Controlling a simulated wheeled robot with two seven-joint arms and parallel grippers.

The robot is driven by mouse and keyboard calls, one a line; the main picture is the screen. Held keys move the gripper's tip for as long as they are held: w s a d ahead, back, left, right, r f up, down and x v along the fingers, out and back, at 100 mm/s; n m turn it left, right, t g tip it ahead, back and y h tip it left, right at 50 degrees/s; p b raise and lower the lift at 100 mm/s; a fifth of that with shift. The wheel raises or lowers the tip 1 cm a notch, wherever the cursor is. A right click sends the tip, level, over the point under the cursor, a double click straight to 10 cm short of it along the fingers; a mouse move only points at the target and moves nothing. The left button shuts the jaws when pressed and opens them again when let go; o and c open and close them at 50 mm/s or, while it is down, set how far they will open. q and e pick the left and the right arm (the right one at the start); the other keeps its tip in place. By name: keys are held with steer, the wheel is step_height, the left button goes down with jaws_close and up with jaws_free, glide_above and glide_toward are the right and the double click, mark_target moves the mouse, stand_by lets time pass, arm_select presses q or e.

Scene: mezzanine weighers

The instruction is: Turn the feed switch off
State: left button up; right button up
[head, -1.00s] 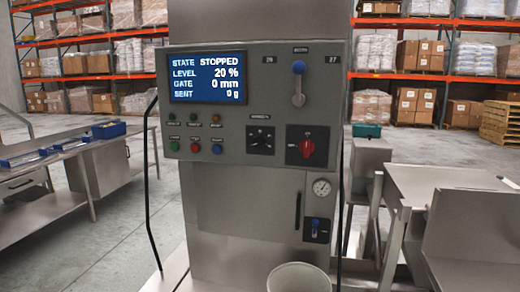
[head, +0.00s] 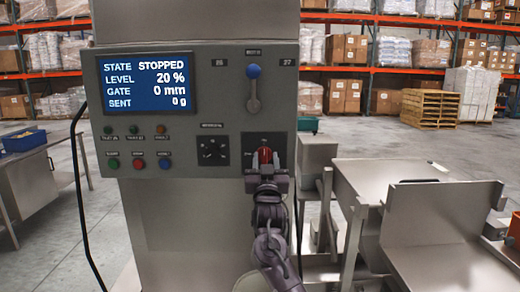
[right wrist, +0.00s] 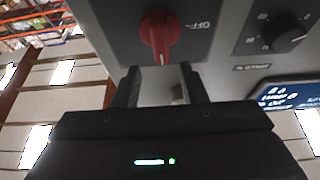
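The feed switch is a red rotary knob (head: 265,155) on a dark plate at the lower right of the grey control panel (head: 225,95). In the right wrist view the red knob (right wrist: 161,35) has a white pointer mark at its lower end, away from the OFF label at its side. My right gripper (head: 265,172) is in front of the switch and partly covers it in the head view. In the right wrist view its two fingers (right wrist: 160,80) are apart, with the knob just beyond and between their tips. I cannot tell whether they touch it. My left gripper is not in view.
A black dial (head: 213,150) is left of the switch, and a blue-knobbed lever (head: 253,90) is above. Coloured buttons (head: 138,163) are lower left. The display (head: 149,83) reads STOPPED, gate 0 mm. A metal chute (head: 440,230) stands at right.

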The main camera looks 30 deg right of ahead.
mark_target(264, 152)
steer(key=shift+p+x, duration=0.5)
steer(key=shift+x, duration=1.45)
steer(key=shift+w+a, duration=0.1)
steer(key=shift+f, duration=0.1)
jaws_close()
